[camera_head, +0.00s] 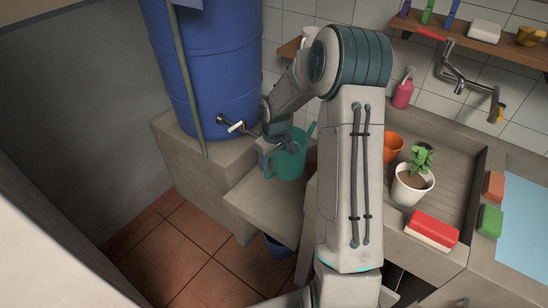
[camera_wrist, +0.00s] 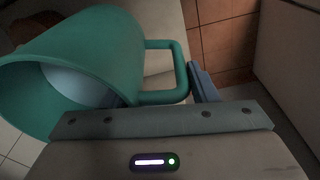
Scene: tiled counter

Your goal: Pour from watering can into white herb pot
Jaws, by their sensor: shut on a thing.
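The teal watering can (camera_head: 287,163) is at the lower concrete ledge, in front of the blue barrel; I cannot tell whether it rests on the ledge. My gripper (camera_head: 268,150) is shut on its handle. In the wrist view the can (camera_wrist: 110,50) has its wide mouth toward the left, with a pale blue patch inside. The white herb pot (camera_head: 410,190), holding soil and a green plant, stands upright on the counter at the right, apart from the can.
The blue barrel (camera_head: 212,70) has a tap (camera_head: 234,126) close to my gripper. An orange pot (camera_head: 393,147) stands behind the white pot. A red and white sponge (camera_head: 432,228) lies in front of it. A pink bottle (camera_head: 403,92) and wall faucet (camera_head: 455,75) are behind.

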